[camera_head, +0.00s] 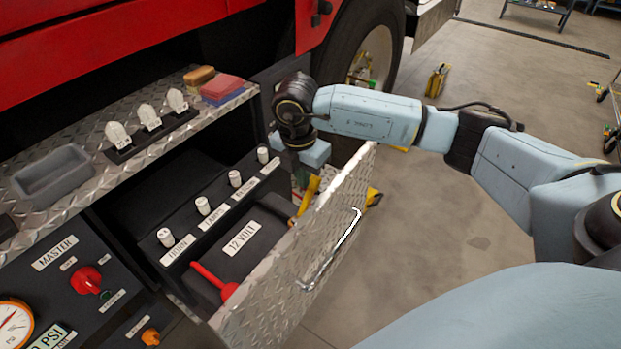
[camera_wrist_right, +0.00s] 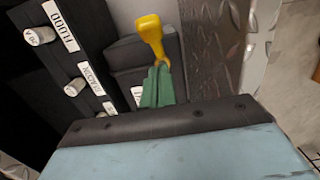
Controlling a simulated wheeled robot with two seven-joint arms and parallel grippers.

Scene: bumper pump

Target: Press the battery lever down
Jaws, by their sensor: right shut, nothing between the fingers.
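An open drawer with a tread-plate front (camera_head: 290,262) holds a black box labelled 12 VOLT (camera_head: 262,226). A red lever (camera_head: 212,282) slants up at the box's near left end. A yellow lever (camera_head: 309,190) stands at its far right end; it also shows in the right wrist view (camera_wrist_right: 150,32). I cannot tell from a label which is the battery lever. My right gripper (camera_head: 299,180) points down into the drawer. Its green fingers (camera_wrist_right: 159,68) are shut and empty, with their tips right at the yellow lever's lower end; contact is unclear. My left gripper is out of view.
White knobs (camera_head: 203,205) line the panel behind the box. A tread-plate shelf (camera_head: 75,200) above carries a grey tray (camera_head: 50,176) and switches. The drawer handle (camera_head: 330,255) sticks out in front. A tyre (camera_head: 362,50) stands behind my arm.

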